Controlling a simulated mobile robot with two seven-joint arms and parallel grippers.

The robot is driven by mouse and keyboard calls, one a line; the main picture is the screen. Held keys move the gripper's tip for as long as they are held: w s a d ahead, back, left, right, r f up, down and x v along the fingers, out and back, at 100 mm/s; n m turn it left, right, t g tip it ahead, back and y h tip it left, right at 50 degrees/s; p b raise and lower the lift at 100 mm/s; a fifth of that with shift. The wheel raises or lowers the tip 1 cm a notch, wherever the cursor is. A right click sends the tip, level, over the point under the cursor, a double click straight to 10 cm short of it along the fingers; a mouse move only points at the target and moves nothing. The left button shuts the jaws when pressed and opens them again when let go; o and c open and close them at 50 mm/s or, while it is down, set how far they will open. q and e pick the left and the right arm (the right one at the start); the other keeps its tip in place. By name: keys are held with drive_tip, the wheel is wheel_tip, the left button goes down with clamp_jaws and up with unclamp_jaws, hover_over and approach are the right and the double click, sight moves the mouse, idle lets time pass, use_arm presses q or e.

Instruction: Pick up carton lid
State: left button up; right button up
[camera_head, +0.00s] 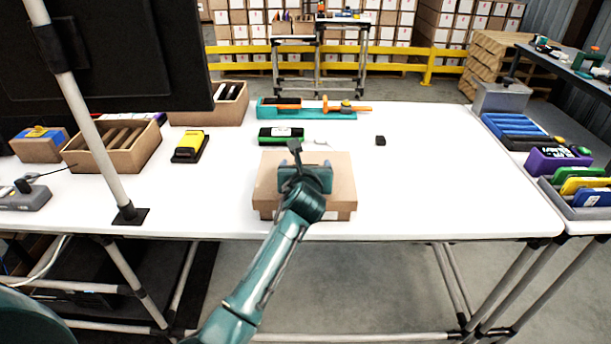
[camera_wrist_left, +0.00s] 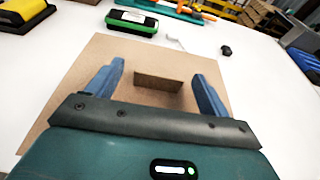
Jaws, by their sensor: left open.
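The carton lid (camera_head: 343,180) is a flat tan cardboard square on top of a low carton at the table's front edge, in the middle of the head view. It fills much of the left wrist view (camera_wrist_left: 98,60). A small upright brown handle (camera_wrist_left: 158,82) stands on the lid. My left gripper (camera_head: 305,166) is over the lid with its jaws open. In the left wrist view its two blue fingers (camera_wrist_left: 158,76) are on either side of the handle, with gaps on both sides. I cannot tell its exact height. My right gripper is not in view.
Behind the lid lie a black and green device (camera_head: 281,136), a teal tray with orange tools (camera_head: 307,113) and a small black block (camera_head: 380,141). A yellow and black device (camera_head: 190,146) is left. A grey post (camera_head: 90,115) stands further left. The table right of the carton is clear.

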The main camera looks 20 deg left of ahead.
use_arm(q)
drive_tip(key=c, duration=1.1)
drive_tip(key=shift+r, duration=0.15)
